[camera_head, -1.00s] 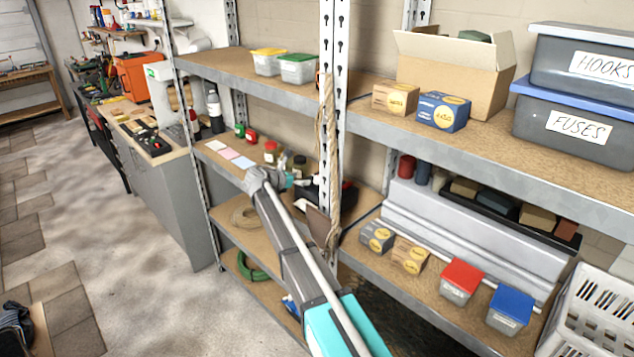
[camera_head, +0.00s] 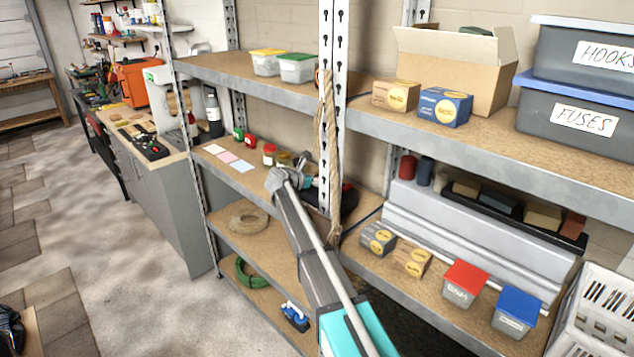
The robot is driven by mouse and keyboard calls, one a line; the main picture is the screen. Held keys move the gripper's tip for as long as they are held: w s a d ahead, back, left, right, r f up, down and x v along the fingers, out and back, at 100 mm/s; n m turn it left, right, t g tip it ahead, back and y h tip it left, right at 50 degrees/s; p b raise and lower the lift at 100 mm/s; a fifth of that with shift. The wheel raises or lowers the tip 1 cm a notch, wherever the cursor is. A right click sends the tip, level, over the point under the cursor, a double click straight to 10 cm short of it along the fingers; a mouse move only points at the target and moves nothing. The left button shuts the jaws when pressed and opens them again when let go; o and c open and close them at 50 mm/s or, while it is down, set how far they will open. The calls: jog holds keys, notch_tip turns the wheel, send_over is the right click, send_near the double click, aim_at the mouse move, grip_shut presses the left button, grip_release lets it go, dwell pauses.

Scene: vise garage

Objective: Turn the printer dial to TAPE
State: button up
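My arm reaches from the bottom of the view to the middle shelf (camera_head: 222,172) of the metal rack. A dark object with some red (camera_head: 348,200) sits on the shelf just right of the gripper, partly behind the rack post and rope. I cannot tell whether it is the printer. No dial and no TAPE marking can be made out.
A rack post (camera_head: 330,110) with a hanging rope (camera_head: 327,150) stands close right of my gripper. Jars (camera_head: 269,155), red-and-green items (camera_head: 249,137) and paper cards (camera_head: 228,157) lie left of it. The upper shelf (camera_head: 215,66) is above.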

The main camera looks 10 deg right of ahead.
grip_shut()
jog(key=shift+w+a+m+g+h, duration=0.1)
jog(key=shift+m+g+h, duration=0.2)
jog(key=shift+m, duration=0.1)
dwell(0.7)
jog(key=m+g, duration=0.1)
jog(key=m+g+h, duration=0.1)
jog(key=m+g, duration=0.1)
jog(key=shift+w+a, duration=0.1)
jog(key=shift+w, duration=0.15)
jog(key=shift+m+g+h, duration=0.5)
jog(key=shift+m+g, duration=1.5)
jog(key=shift+g, duration=0.5)
jog(key=shift+s, duration=0.1)
